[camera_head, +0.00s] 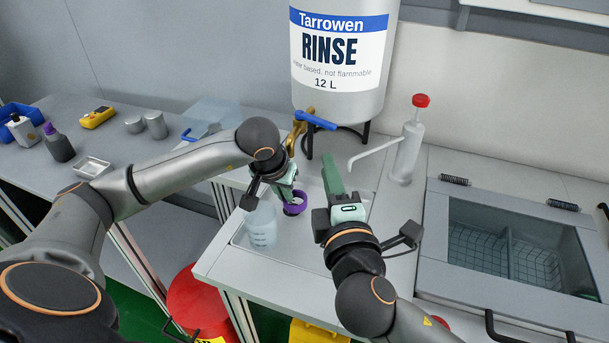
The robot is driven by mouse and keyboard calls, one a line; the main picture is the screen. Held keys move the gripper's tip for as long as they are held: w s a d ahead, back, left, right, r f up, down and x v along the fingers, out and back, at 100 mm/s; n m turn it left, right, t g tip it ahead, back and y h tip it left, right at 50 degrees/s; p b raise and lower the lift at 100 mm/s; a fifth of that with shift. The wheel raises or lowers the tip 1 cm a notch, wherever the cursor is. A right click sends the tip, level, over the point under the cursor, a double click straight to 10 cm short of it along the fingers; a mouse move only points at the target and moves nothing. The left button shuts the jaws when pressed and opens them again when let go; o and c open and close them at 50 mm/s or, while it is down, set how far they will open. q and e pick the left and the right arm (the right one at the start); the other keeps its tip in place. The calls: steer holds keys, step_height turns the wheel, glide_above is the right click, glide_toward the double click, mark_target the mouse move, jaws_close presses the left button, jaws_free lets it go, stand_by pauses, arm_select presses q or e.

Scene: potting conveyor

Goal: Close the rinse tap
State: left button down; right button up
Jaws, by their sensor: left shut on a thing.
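The rinse tap (299,131) is brass and sits at the bottom front of the large white rinse container (340,95). Its blue lever (316,121) points to the right, across the tap body. My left gripper (290,192) is below the tap, with its green fingers shut on a purple ring-shaped thing (295,209) above the tray. My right gripper (333,176) is lower right of the tap, its green fingers pointing up towards the container, apart from the lever. The fingers are seen edge-on, so any gap is hidden. No liquid stream is clearly visible.
A wash bottle with a red cap (407,150) stands right of the tap. A grey basin (436,245) is at the right.

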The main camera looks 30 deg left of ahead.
steer(key=s, duration=0.3)
steer(key=shift+s+r, duration=0.25)
steer(key=shift+s, duration=0.15)
jaws_close()
glide_toward(318, 125)
steer(key=x, duration=0.5)
steer(key=shift+a, duration=0.3)
steer(key=shift+w, duration=0.35)
